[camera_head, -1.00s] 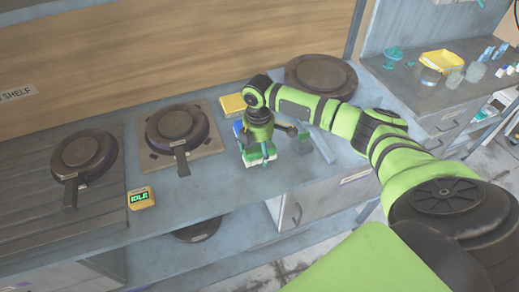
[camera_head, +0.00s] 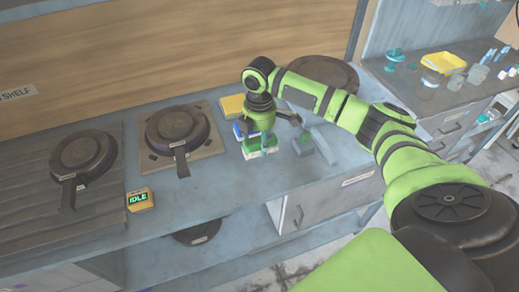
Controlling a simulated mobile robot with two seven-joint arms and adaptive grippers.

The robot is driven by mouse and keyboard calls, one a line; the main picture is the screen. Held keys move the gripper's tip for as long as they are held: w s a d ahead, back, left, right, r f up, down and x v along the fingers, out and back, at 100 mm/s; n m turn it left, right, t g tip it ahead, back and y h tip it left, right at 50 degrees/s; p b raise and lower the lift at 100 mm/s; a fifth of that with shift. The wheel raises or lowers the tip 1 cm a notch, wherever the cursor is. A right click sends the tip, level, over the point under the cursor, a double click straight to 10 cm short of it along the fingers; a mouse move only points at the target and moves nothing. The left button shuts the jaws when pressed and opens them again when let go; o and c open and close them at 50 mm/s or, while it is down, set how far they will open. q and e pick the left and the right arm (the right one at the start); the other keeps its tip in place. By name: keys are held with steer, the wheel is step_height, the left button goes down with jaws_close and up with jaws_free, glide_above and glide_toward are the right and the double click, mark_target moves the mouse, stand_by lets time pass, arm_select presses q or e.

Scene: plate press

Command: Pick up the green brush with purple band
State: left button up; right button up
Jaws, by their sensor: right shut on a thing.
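My right gripper (camera_head: 260,138) points down over the grey counter. It is shut on a small green brush (camera_head: 262,150) with a pale lower part. The fingers hide much of the brush, and I cannot make out a purple band. I cannot tell whether the brush is clear of the counter. My left gripper is not in view.
A blue item (camera_head: 238,131) and a yellow block (camera_head: 232,104) are close left of the gripper. A dark green item (camera_head: 302,146) stands close right. Dark round pans (camera_head: 176,127) (camera_head: 84,157) are farther left, beside a yellow "IDLE" display (camera_head: 140,200).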

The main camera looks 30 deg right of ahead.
steer(key=s+r, duration=0.3)
steer(key=s, duration=0.3)
steer(key=s+a+r+b, duration=0.1)
steer(key=s+r, duration=0.2)
steer(key=s, duration=0.2)
steer(key=shift+s+r+b, duration=0.3)
steer(key=shift+s, duration=0.05)
steer(key=shift+a, duration=0.1)
